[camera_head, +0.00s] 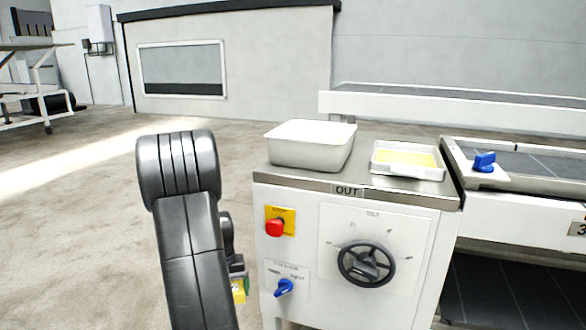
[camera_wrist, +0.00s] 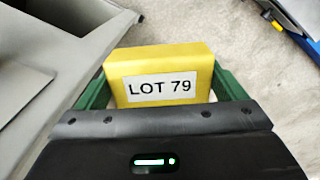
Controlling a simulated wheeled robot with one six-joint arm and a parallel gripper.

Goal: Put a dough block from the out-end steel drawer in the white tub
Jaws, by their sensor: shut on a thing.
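My gripper (camera_wrist: 165,90) has green fingers, one on each side of a yellow block labelled LOT 79 (camera_wrist: 160,65), and is shut on it. In the head view the block (camera_head: 239,291) shows only in part behind my dark arm, low beside the machine's left side. A white tub (camera_head: 310,150) stands on the steel top at the OUT end, above and to the right of my gripper. Its inside is mostly hidden from this angle. The out-end steel drawer cannot be made out for certain; grey metal panels (camera_wrist: 50,60) lie left of the block in the wrist view.
A shallow white tray (camera_head: 407,172) with a yellow content sits right of the tub. The machine front has a red button (camera_head: 275,228), a blue switch (camera_head: 284,287) and a black handwheel (camera_head: 366,264). A belt (camera_head: 530,165) runs off right.

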